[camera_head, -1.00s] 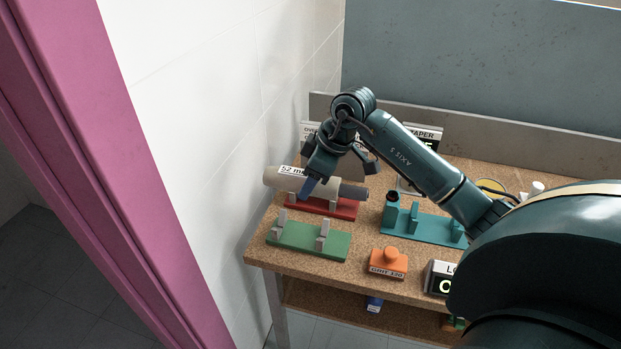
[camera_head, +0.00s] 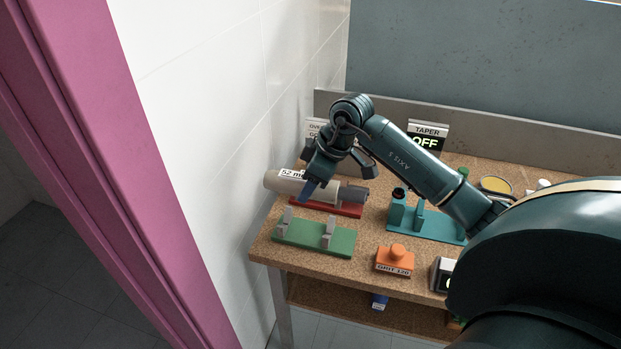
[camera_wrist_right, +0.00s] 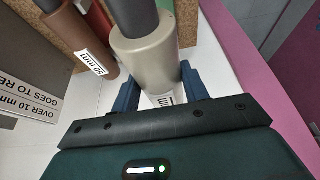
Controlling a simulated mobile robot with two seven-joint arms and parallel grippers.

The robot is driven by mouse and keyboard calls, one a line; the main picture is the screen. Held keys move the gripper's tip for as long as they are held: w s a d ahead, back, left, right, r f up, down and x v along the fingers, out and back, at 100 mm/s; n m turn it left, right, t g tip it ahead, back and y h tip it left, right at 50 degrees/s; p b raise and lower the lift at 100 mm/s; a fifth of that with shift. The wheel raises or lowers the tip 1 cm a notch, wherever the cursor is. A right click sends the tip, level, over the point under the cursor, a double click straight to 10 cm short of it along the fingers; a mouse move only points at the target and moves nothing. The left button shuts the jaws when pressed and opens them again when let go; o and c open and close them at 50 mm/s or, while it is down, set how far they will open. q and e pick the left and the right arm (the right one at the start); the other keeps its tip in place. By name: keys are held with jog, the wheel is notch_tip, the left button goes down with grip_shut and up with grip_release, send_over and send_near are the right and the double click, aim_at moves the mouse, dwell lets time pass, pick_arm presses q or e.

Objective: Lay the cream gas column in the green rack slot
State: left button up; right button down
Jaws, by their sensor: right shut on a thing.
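The cream gas column (camera_head: 290,184), with a dark grey end and a "52 mm" label, lies roughly level over the red rack (camera_head: 340,210). My right gripper (camera_head: 312,186) is shut on the column from above. The wrist view shows the cream column (camera_wrist_right: 148,60) between its two blue fingers (camera_wrist_right: 158,78). Whether the column touches the red rack is unclear. The green rack (camera_head: 310,241), with two pale grey uprights and nothing in them, stands in front, near the bench's left front corner. My left gripper is out of view.
A teal rack (camera_head: 432,225) stands right of the red one. A "TAPER OFF" sign (camera_head: 428,138) stands behind. A brown column (camera_wrist_right: 72,38) is beside the held one. A white wall (camera_head: 220,100) borders the left.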

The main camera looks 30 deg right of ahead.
notch_tip(320, 180, down, 3)
jog(key=shift+r+b, duration=0.2)
jog(key=shift+b, duration=0.4)
jog(key=shift+f+b, duration=1.25)
jog(key=shift+f, duration=1.35)
jog(key=shift+f+b, duration=0.3)
jog(key=shift+f, duration=0.35)
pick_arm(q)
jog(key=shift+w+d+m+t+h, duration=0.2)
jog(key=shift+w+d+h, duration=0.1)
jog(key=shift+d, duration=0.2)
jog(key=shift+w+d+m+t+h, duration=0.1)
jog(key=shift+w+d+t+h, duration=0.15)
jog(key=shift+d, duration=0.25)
pick_arm(e)
jog(key=shift+f, duration=0.15)
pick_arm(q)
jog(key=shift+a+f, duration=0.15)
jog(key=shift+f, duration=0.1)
pick_arm(e)
jog(key=shift+f, duration=0.55)
